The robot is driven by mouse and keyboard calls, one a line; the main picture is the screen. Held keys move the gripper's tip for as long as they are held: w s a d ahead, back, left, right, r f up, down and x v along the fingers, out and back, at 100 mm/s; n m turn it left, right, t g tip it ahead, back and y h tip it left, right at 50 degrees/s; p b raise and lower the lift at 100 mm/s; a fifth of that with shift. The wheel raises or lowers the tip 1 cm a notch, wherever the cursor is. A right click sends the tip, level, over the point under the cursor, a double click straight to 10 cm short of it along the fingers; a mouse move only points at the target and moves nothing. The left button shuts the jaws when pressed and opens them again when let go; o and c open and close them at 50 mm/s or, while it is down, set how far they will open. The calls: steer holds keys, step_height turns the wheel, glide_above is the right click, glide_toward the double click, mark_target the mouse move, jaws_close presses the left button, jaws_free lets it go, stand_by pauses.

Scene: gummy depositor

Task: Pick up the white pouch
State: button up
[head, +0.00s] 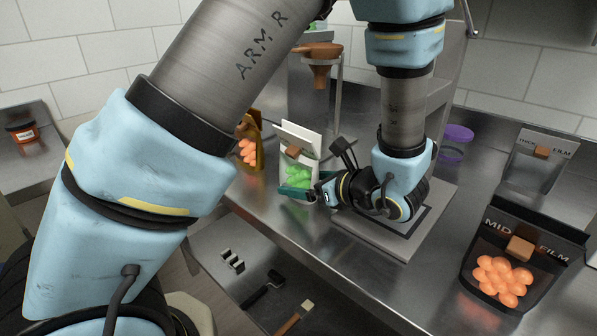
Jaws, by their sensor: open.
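The white pouch (299,138) stands upright on the steel counter in the middle of the head view. It has a window showing green gummies and a small brown block on its front. My gripper (298,184) reaches in from the right, low at the pouch's front, with teal fingertips at the window. The jaws are open. One finger crosses in front of the pouch's lower part; I cannot tell whether it touches the pouch. The other finger is largely hidden.
A brown pouch (247,147) with orange gummies stands close left of the white one. A black MID FILM pouch (521,258) and a grey FILM pouch (537,163) stand at right. A grey plate (404,247) lies beneath my wrist. A purple-lidded jar (456,141) and a funnel stand (320,62) are behind.

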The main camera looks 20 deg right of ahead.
steer(key=shift+c, duration=0.2)
steer(key=c, duration=1.4)
